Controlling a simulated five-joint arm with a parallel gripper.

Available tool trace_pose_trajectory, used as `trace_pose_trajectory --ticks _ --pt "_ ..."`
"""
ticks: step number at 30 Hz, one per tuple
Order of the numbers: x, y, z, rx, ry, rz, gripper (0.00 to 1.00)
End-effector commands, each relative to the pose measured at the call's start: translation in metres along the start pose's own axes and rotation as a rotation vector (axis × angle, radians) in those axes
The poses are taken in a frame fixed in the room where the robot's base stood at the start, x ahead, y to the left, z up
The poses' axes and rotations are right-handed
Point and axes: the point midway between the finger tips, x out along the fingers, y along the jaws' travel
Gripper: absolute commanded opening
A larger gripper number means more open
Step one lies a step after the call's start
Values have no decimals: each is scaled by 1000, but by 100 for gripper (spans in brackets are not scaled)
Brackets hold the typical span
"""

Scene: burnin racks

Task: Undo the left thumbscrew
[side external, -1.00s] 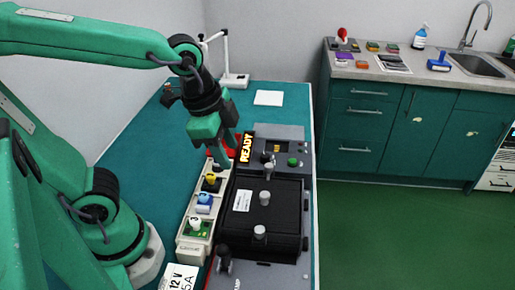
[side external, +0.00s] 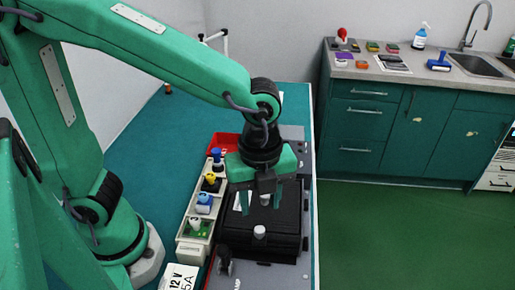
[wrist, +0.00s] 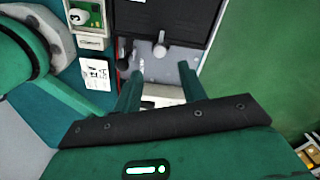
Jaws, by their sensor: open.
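A pale round thumbscrew (side external: 259,232) stands at the near end of the black box (side external: 284,222). The same pale thumbscrew appears to show in the wrist view (wrist: 160,45), ahead of the fingertips and between their lines. My gripper (side external: 262,203) is over the black box, pointing down, open, with nothing seen between its fingers. In the wrist view its fingers (wrist: 160,75) are spread apart. Another pale knob (side external: 265,199) on the box is partly hidden behind the fingers. Which of them is the left thumbscrew I cannot tell.
Left of the box is a pale strip (side external: 184,254) with several coloured pieces, including a blue one (side external: 217,156) at its far end. A red bin (side external: 222,140) stands beyond it. A dark knob (side external: 224,262) rises near the front. The teal bench (side external: 150,165) is clear at left.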

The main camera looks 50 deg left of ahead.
Motion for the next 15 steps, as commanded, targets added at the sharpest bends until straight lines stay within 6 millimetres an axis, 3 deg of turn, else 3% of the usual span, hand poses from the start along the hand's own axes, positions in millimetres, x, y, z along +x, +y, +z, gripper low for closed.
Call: trace_pose_trajectory --ticks 8,15 --pt "22 1 0 -3 -1 4 41" --pt "52 1 1 -3 -1 5 41"
